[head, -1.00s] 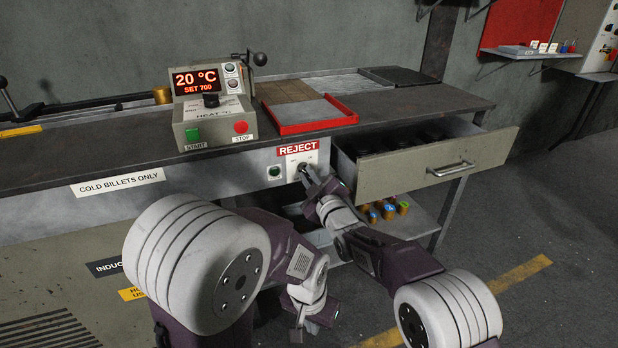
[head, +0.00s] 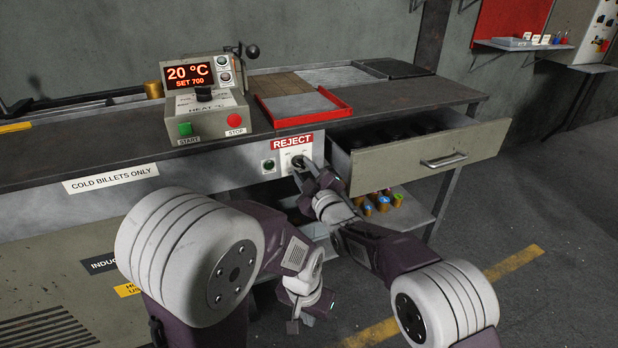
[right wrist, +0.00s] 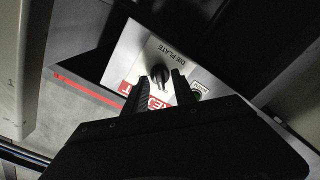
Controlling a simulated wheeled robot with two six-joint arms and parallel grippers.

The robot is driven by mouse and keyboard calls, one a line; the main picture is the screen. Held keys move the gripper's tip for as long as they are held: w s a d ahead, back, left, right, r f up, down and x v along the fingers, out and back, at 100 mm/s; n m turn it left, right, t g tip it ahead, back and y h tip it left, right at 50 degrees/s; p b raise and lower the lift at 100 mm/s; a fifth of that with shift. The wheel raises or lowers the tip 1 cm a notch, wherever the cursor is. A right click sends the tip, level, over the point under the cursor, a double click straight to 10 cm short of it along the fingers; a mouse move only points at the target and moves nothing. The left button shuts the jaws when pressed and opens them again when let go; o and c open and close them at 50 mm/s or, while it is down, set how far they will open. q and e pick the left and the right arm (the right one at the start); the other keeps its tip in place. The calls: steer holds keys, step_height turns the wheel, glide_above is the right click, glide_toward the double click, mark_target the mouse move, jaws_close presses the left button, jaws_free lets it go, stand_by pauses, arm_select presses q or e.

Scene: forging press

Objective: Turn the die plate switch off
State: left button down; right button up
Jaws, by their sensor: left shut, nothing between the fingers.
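The die plate switch is a dark knob (right wrist: 158,73) on a light panel lettered DIE PLATE in the right wrist view. In the head view its panel (head: 291,156) is on the bench front under the red REJECT label, with the knob partly hidden by my right gripper (head: 300,172). In the right wrist view my right gripper (right wrist: 159,76) is open, with one fingertip on either side of the knob and gaps showing; I cannot tell whether either touches it. My left gripper (head: 293,326) is shut and empty, low in front of the bench, away from the switch.
A green button (head: 268,165) sits left of the switch panel. An open drawer (head: 425,160) juts out to the right. The heat control box (head: 205,115) and red-rimmed tray (head: 304,106) stand on the bench above. Several billets (head: 383,204) lie on the shelf below.

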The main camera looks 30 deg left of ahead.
steer(key=p+v, duration=0.1)
steer(key=v, duration=0.7)
steer(key=shift+s+d+p, duration=0.2)
steer(key=shift+p, duration=0.15)
